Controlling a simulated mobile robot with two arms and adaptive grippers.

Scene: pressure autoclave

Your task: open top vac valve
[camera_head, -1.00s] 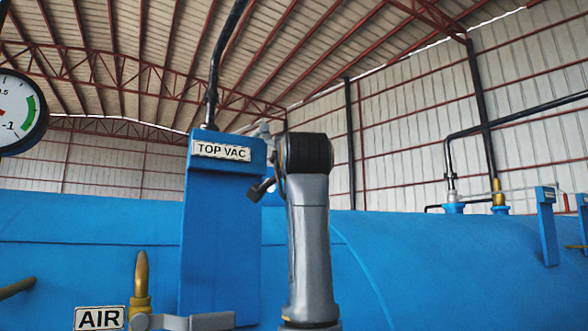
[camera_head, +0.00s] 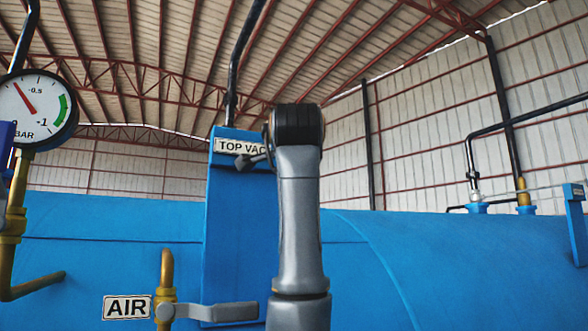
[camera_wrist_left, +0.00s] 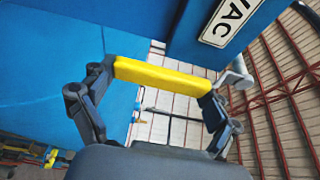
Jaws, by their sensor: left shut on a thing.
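The TOP VAC label (camera_head: 240,147) is on a tall blue post (camera_head: 232,230) in the head view. My right gripper is not in view.
A pressure gauge (camera_head: 36,108) on a brass pipe stands at the left. The large blue vessel (camera_head: 440,265) fills the lower background. A black pipe (camera_head: 472,145) rises at the right.

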